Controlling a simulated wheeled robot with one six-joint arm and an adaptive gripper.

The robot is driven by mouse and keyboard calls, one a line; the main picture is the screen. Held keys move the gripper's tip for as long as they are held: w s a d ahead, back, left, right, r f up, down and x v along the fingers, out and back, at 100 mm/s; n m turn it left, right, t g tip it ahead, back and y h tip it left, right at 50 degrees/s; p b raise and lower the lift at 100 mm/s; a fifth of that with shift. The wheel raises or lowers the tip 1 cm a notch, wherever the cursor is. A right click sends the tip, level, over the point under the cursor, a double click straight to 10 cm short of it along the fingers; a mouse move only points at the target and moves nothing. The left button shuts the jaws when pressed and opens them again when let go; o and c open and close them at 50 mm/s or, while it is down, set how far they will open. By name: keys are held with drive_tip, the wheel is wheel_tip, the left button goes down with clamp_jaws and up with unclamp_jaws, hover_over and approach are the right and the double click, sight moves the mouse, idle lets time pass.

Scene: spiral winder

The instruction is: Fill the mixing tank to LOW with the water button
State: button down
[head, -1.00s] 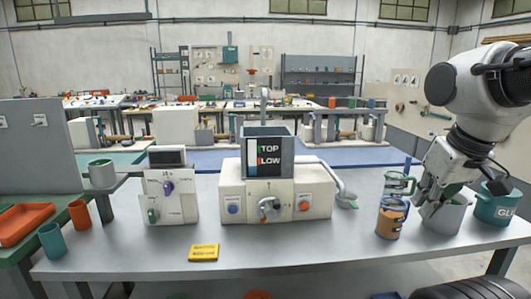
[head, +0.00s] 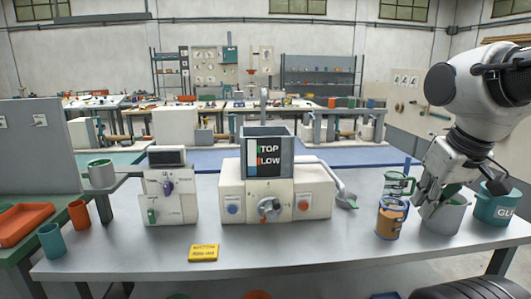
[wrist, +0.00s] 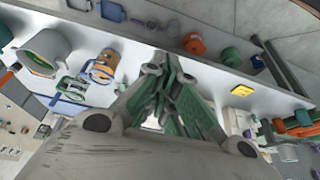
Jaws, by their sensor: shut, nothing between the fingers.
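The mixing tank (head: 254,143) is a grey open-topped box on a white machine housing (head: 292,204). Which button is water cannot be read. A tap stands behind the tank. My gripper (head: 429,205) is shut and empty, far to the right of the buttons, near a grey pot; its green-padded fingers show in the wrist view (wrist: 165,82).
A grey pot (head: 458,217), a teal GLUE pot (head: 482,206), an orange-and-blue can (head: 390,224) and a green-rimmed jug (head: 396,182) crowd the right. A white control box (head: 170,208) stands left. A yellow block (head: 204,252) lies in front; the front middle is clear.

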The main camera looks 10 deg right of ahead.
drive_tip(key=n+t+y, duration=0.5)
drive_tip(key=n, duration=1.2)
approach(233, 209)
drive_tip(key=s+d+r, duration=0.1)
drive_tip(key=s+d, duration=0.3)
drive_tip(key=s, duration=0.1)
drive_tip(key=a+f+n+y, duration=0.1)
drive_tip(key=a+f, duration=0.1)
drive_tip(key=a, duration=0.1)
drive_tip(key=s+a+f+n+y, duration=0.1)
drive_tip(key=a+f+n, duration=0.1)
drive_tip(key=a, duration=0.1)
drive_tip(key=a+f+n+t+y, duration=0.1)
drive_tip(key=a+f+n, duration=0.1)
drive_tip(key=a, duration=0.1)
drive_tip(key=shift+s+f, duration=0.25)
drive_tip(key=shift+f, duration=0.15)
drive_tip(key=shift+w, duration=0.1)
drive_tip(key=shift+w+d, duration=0.15)
drive_tip(key=shift+w, duration=4.2)
drive_tip(key=shift+w, duration=0.1)
